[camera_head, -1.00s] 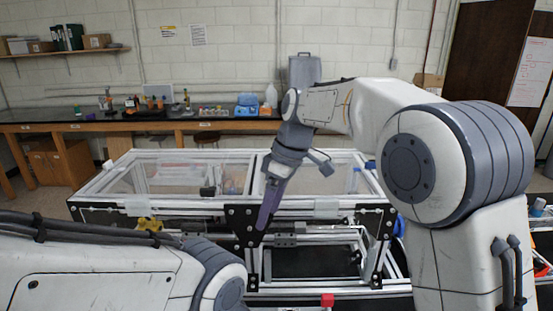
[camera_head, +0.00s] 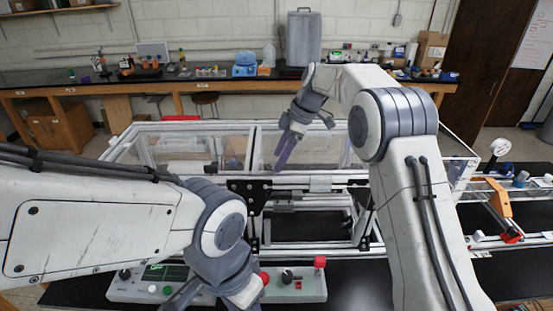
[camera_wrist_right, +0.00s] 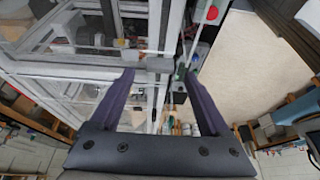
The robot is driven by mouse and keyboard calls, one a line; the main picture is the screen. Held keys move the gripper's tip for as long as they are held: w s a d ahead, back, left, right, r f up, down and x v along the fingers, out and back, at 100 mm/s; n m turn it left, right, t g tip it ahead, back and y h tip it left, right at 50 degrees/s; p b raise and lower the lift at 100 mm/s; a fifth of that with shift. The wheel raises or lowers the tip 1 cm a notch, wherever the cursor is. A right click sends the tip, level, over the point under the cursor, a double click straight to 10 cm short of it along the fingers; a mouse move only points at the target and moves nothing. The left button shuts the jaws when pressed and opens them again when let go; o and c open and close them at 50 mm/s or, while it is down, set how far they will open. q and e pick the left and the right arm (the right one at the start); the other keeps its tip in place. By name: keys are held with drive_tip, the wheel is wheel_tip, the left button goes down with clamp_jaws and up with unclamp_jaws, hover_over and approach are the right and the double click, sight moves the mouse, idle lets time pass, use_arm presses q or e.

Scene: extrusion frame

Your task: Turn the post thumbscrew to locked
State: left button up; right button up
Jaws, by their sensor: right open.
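I cannot pick out the post thumbscrew for sure in any view now.
The control box (camera_head: 310,284) has a red button, a black knob and a red block at its right end. Right of the frame are an orange part (camera_head: 497,198), a round white-faced gauge (camera_head: 501,147) and more rails.

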drive_tip(key=shift+p+x, duration=0.35)
drive_tip(key=shift+x, duration=1.05)
